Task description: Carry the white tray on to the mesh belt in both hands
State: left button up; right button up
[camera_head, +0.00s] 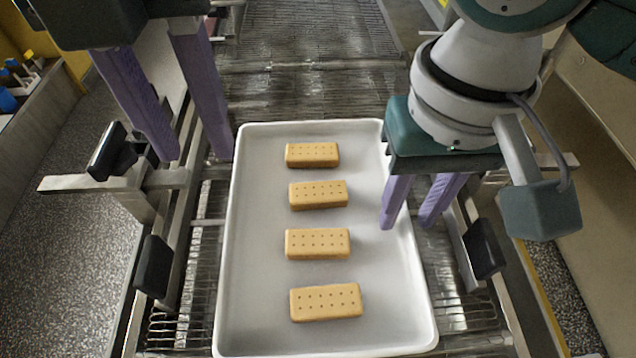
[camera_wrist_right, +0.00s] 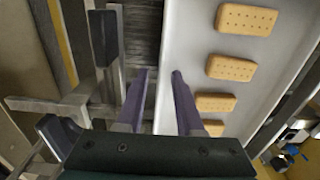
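The white tray (camera_head: 260,325) lies lengthwise over the wire mesh, between the side rails, with several biscuits in a row on it. The mesh belt (camera_head: 310,40) runs away beyond its far edge. My left gripper (camera_head: 197,157) is open and empty by the tray's far left corner, its right finger close to the left rim. My right gripper (camera_head: 407,226) is open at the right rim, one finger over the tray and one outside it. In the right wrist view the tray's rim passes between the parted fingers (camera_wrist_right: 159,75).
Metal side rails with black pads stand left (camera_head: 153,266) and right (camera_head: 483,248) of the tray. Small bottles (camera_head: 14,72) stand on a ledge at far left. The belt beyond the tray is clear.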

notch_tip(320, 180, up, 12)
dwell(0.5)
dwell(0.4)
